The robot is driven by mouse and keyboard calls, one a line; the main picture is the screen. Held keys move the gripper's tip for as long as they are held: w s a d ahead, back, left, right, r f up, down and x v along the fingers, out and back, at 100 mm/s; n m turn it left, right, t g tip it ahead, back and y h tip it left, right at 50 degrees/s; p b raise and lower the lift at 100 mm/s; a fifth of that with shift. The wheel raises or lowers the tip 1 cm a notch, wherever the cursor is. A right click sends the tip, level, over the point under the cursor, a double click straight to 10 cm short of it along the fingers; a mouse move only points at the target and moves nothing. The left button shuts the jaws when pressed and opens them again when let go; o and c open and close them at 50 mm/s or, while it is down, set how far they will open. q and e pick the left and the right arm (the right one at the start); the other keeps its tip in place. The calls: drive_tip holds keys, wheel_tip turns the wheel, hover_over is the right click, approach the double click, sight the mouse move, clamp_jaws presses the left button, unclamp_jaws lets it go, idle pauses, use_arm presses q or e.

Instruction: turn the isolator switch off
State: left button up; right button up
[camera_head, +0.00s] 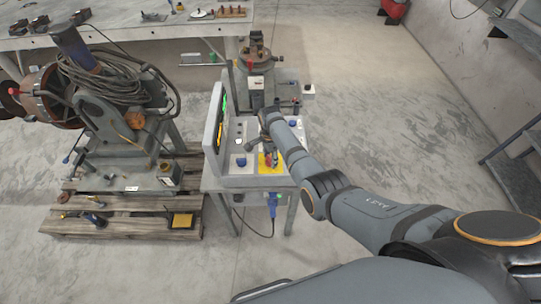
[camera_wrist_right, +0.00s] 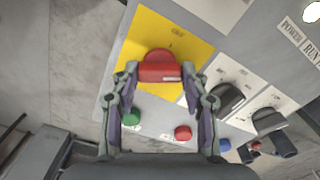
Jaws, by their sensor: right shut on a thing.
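The isolator switch is a red rotary knob (camera_wrist_right: 160,68) on a yellow plate (camera_wrist_right: 143,32) of a grey control panel in the right wrist view. The yellow plate also shows in the head view (camera_head: 278,161), partly covered by my right gripper (camera_head: 268,154). In the right wrist view, my right gripper (camera_wrist_right: 161,78) has one finger on each side of the red knob and is shut on it. Small lettering near the knob is too blurred to read surely. My left gripper is not in view.
Beside the yellow plate are black rotary knobs (camera_wrist_right: 228,97), a green button (camera_wrist_right: 131,117) and a red button (camera_wrist_right: 183,132). A screen (camera_head: 216,122) stands upright left of the panel. A machine on a wooden pallet (camera_head: 140,222) stands further left. Open floor (camera_head: 380,120) lies right.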

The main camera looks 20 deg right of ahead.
sight(270, 159)
drive_tip(key=n+p, duration=0.1)
drive_tip(key=n, duration=0.5)
drive_tip(key=n+p, duration=0.1)
drive_tip(key=n, duration=0.5)
drive_tip(key=shift+n, duration=0.4)
idle(0.3)
drive_tip(key=o, duration=1.1)
drive_tip(key=shift+o, duration=0.2)
drive_tip(key=shift+r, duration=0.1)
wheel_tip(270, 159, up, 12)
